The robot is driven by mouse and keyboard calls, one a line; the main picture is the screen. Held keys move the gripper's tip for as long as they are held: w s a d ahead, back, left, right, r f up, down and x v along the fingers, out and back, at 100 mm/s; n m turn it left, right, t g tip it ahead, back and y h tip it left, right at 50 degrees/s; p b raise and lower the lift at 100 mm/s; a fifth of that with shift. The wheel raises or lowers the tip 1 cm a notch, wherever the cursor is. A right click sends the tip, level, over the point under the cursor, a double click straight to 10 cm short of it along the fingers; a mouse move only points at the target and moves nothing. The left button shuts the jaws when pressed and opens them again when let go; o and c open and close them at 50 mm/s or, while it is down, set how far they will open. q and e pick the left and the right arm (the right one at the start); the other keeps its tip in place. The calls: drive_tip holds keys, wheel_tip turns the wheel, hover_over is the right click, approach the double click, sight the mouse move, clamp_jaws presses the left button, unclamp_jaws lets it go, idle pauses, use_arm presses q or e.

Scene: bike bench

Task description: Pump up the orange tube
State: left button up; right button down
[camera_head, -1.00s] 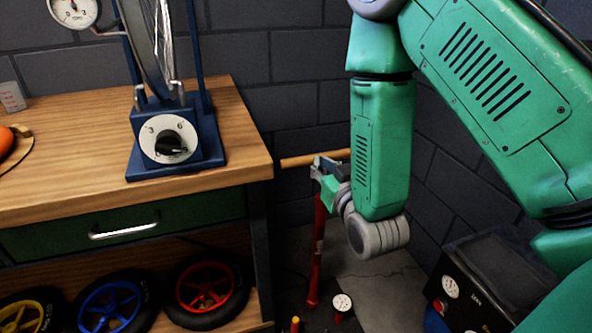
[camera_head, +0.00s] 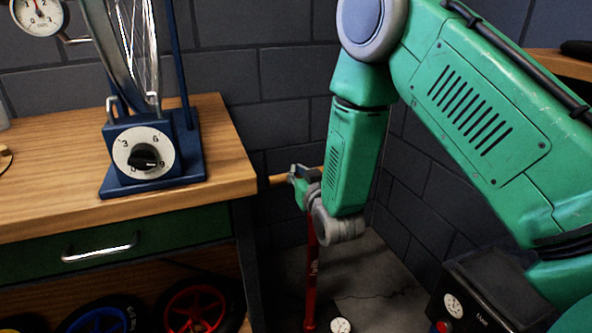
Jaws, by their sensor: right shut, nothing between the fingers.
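A floor pump with a red barrel (camera_head: 311,285) stands on the floor to the right of the bench. Its wooden crossbar handle (camera_head: 278,180) shows partly behind my right gripper. My right gripper (camera_head: 302,180) is at the handle's middle, shut with nothing held between its fingers. The pump's white round gauge (camera_head: 340,326) is at the bottom edge, partly cut off. The orange tube is out of view now. Only a thin brown curved edge shows at the far left. My left gripper is out of view.
The wooden bench (camera_head: 225,165) carries a blue wheel stand (camera_head: 190,170) with a white dial. Below are a drawer handle (camera_head: 100,250) and several coloured wheels. A black box (camera_head: 480,290) with a gauge stands at right, near my arm. Grey block walls close the corner.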

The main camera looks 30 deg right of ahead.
wheel_tip(320, 180, down, 8)
drive_tip(key=a+b, duration=0.1)
drive_tip(key=b, duration=0.2)
drive_tip(key=shift+s+a+b, duration=0.15)
drive_tip(key=shift+a+b, duration=0.1)
drive_tip(key=shift+b, duration=0.15)
